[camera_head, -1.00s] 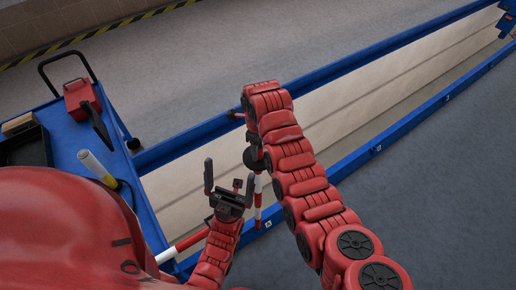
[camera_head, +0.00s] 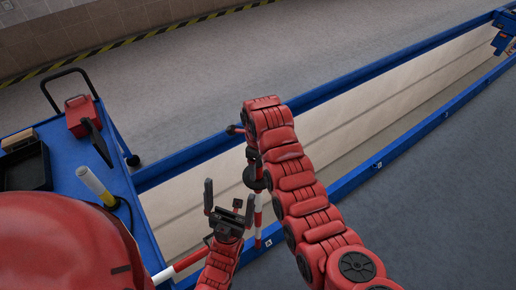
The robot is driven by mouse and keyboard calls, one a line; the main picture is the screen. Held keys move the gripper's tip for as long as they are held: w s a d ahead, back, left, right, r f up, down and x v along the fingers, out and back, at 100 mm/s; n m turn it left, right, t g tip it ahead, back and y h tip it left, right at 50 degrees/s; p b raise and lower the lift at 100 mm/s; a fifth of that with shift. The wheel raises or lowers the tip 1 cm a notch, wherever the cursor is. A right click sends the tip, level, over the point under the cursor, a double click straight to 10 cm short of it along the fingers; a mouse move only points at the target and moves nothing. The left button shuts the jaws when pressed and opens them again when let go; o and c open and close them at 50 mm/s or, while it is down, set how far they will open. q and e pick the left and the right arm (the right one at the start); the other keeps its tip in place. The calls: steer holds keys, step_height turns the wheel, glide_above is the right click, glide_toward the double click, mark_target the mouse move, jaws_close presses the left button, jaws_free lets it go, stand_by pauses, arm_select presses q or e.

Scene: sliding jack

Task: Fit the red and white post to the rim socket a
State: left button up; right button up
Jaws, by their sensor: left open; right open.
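A red and white post (camera_head: 258,216) stands near upright at the near blue rim (camera_head: 345,188), beside the label A (camera_head: 268,243). Its top is hidden by my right gripper and arm. Whether its foot is in a socket cannot be told. My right gripper (camera_head: 254,178) is open at the post's upper part, its fingers mostly hidden. My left gripper (camera_head: 229,197) is open and empty, fingers pointing up, just left of the post. Another red and white bar (camera_head: 187,261) slants at the lower left, partly behind my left arm.
A long pit with blue rims runs to the upper right. A blue trolley (camera_head: 68,162) at the left carries a red item (camera_head: 82,117), a dark tray (camera_head: 25,168) and a yellow and white cylinder (camera_head: 96,185). A blue unit (camera_head: 505,32) sits at the pit's far end.

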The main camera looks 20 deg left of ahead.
step_height(320, 180, up, 9)
steer(key=p, duration=0.3)
steer(key=shift+f+p, duration=0.2)
steer(key=shift+p, duration=0.1)
step_height(320, 180, up, 7)
steer(key=shift+r, duration=0.1)
